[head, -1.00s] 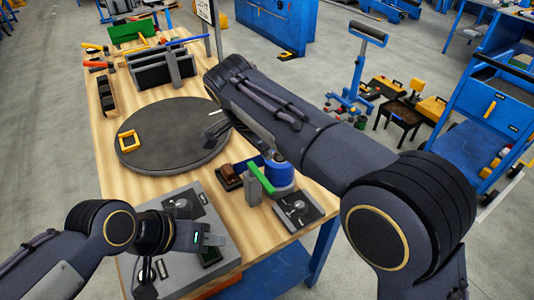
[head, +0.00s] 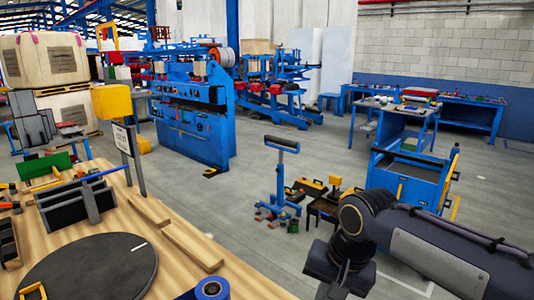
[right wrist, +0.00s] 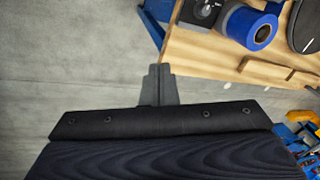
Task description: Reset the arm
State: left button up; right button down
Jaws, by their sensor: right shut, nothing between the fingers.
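My right gripper (right wrist: 160,78) shows in the right wrist view with its dark fingers together and nothing between them. It hangs over the grey floor, just outside the edge of the wooden workbench (right wrist: 205,48). In the head view my right arm is bent at the lower right, clear of the bench, and its gripper is out of the picture. My left arm and left gripper are not in view.
The workbench (head: 185,262) carries a dark round plate (head: 60,283), a blue roll (head: 212,289), wooden strips (head: 192,247) and a black rack (head: 75,208). A blue roller stand (head: 281,180) and blue cart (head: 412,180) stand beyond.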

jog(key=s+d+f+n+t, duration=0.1)
jog(key=s+d+f, duration=0.3)
jog(key=s, duration=0.5)
jog(key=s+d+f+n+t+y, duration=0.1)
jog(key=s+d+f+t, duration=0.1)
jog(key=s+d+f, duration=0.2)
jog(key=s+d, duration=0.2)
jog(key=s, duration=0.2)
jog(key=shift+s+t+y, duration=0.3)
jog(key=shift+s, duration=0.05)
